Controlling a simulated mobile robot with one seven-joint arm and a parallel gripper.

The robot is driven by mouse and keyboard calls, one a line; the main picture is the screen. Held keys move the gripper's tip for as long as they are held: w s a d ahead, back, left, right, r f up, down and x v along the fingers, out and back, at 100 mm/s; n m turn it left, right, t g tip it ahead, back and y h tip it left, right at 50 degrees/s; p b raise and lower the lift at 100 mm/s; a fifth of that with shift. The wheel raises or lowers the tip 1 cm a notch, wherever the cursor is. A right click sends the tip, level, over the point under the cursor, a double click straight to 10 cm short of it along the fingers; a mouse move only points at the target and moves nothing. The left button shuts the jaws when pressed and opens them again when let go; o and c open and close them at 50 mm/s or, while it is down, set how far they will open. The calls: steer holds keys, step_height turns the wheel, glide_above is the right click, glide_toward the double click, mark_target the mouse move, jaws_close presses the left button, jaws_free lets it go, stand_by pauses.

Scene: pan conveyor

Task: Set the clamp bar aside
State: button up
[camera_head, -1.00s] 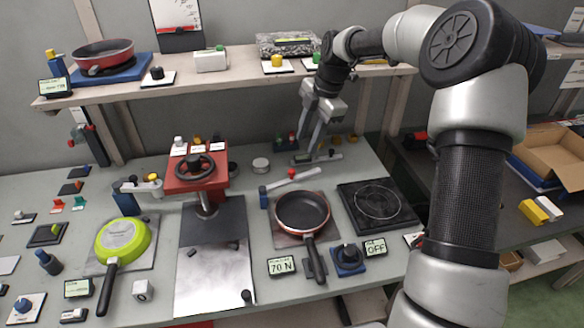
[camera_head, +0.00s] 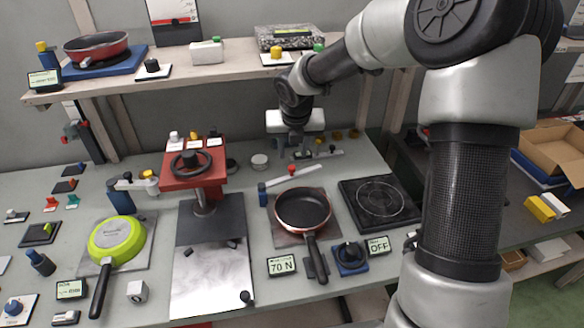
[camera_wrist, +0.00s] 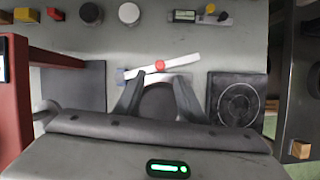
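The clamp bar (camera_head: 303,178) is a pale bar with a red knob, lying at a slant just behind the red-rimmed pan (camera_head: 303,209) on the bench. Its left end is at a small blue post (camera_head: 262,194). In the wrist view the bar (camera_wrist: 185,60) runs across just beyond my fingertips, its red knob in line with the gap. My gripper (camera_wrist: 158,80) is open and empty, with the dark pan (camera_wrist: 158,102) showing between the fingers. In the head view my gripper (camera_head: 297,148) points down behind the bar; its fingertips are hard to make out there.
A red press (camera_head: 195,168) with a black handwheel stands left of the bar. A black hotplate (camera_head: 378,203) lies to the right. Small knobs and parts line the back of the bench below the shelf (camera_head: 220,71). A green pan (camera_head: 117,240) lies at left.

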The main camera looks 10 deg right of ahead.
mark_target(292, 167)
steer(key=b+x, duration=0.1)
steer(key=x, duration=0.7)
steer(key=shift+w+f, duration=0.15)
steer(key=shift+f, duration=0.1)
jaws_close()
